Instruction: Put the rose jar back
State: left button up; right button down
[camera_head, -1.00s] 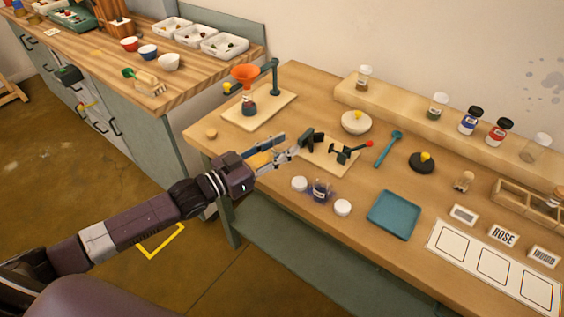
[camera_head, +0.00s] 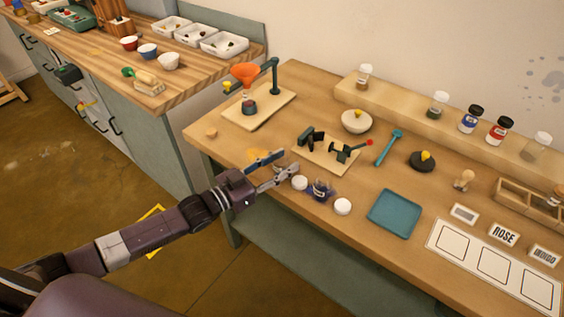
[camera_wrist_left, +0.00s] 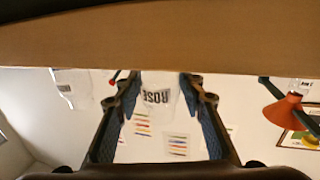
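In the left wrist view, which looks upside down, a pale clear jar with a label reading ROSE (camera_wrist_left: 157,97) shows between the fingers of my left gripper (camera_wrist_left: 160,105). In the head view my left gripper (camera_head: 284,164) is open near the front edge of the table, its fingertips just left of a small jar with dark contents (camera_head: 320,190). I see no contact with this jar, and its label is too small to read here. A ROSE card (camera_head: 503,235) lies at the right, by a white mat with outlined squares (camera_head: 463,247). My right gripper is not in view.
White round lids (camera_head: 343,206) lie beside the small jar. A teal tray (camera_head: 395,213) is to its right. Behind are a board with a red-tipped clamp (camera_head: 327,158) and a raised shelf (camera_head: 400,100) with several jars. A funnel stand (camera_head: 273,78) is at the back left.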

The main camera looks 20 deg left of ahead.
pick_arm(q)
jog(key=shift+o, duration=1.1)
jog(key=shift+r, duration=0.2)
jog(key=shift+s+a+f, duration=0.1)
jog(key=shift+s+a, duration=0.1)
jog(key=shift+s, duration=0.05)
jog(key=v, duration=1.1)
jog(key=shift+s+b, duration=0.2)
jog(key=shift+b, duration=0.15)
